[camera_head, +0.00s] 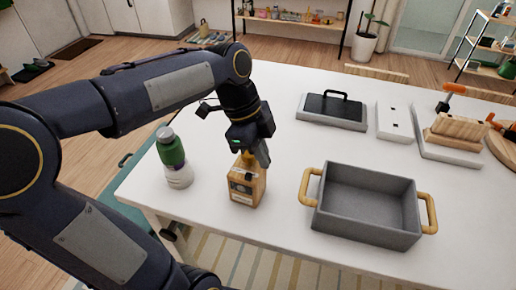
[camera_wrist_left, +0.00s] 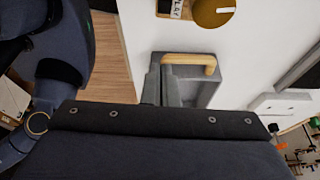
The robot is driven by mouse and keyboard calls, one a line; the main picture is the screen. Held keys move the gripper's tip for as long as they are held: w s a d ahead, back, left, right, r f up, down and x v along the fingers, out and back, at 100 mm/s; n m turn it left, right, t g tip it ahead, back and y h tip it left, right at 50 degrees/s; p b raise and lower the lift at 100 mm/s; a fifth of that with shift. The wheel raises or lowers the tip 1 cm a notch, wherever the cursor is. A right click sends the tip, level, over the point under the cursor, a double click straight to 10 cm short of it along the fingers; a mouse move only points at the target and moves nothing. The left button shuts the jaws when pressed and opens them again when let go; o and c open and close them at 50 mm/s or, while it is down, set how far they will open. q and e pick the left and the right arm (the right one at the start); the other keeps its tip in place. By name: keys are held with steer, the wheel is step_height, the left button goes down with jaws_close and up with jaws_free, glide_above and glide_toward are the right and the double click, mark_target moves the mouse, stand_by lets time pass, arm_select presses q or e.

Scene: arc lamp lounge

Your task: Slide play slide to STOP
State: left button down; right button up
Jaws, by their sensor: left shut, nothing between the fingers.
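At the top edge of the left wrist view, a round gold knob (camera_wrist_left: 213,11) and a dark slider piece with a partly cut-off label that seems to read PLAY (camera_wrist_left: 177,9) show. The slider's exact position is unclear. My left gripper (camera_head: 262,160) is shut and empty, pointing down close above and beside the box's top; contact cannot be told. Its fingers also show in the left wrist view (camera_wrist_left: 159,78). My right gripper is out of view.
A grey bin (camera_head: 365,238) with wooden handles stands right of the box. A green and white bottle (camera_head: 172,158) stands to its left. A black-handled tray (camera_head: 333,107), a white panel (camera_head: 393,122) and wooden blocks (camera_head: 458,128) lie farther back. The table's middle is clear.

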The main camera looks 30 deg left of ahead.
mark_target(242, 176)
arm_select(q)
steer(key=f, duration=0.2)
steer(key=f+p, duration=0.1)
steer(key=f, duration=0.1)
steer(key=a+f, duration=0.1)
steer(key=f, duration=0.1)
steer(key=shift+s, duration=0.1)
steer(key=shift+a, duration=0.5)
steer(key=shift+s, duration=0.1)
steer(key=a, duration=0.4)
steer(key=shift+s+a, duration=0.15)
steer(key=shift+s, duration=0.2)
steer(key=shift+w+d, duration=0.1)
steer(key=shift+d, duration=0.4)
steer(key=d, duration=0.2)
steer(key=d+r, duration=0.1)
steer(key=shift+w+d, duration=0.35)
steer(key=shift+w, duration=0.05)
steer(key=v, duration=0.9)
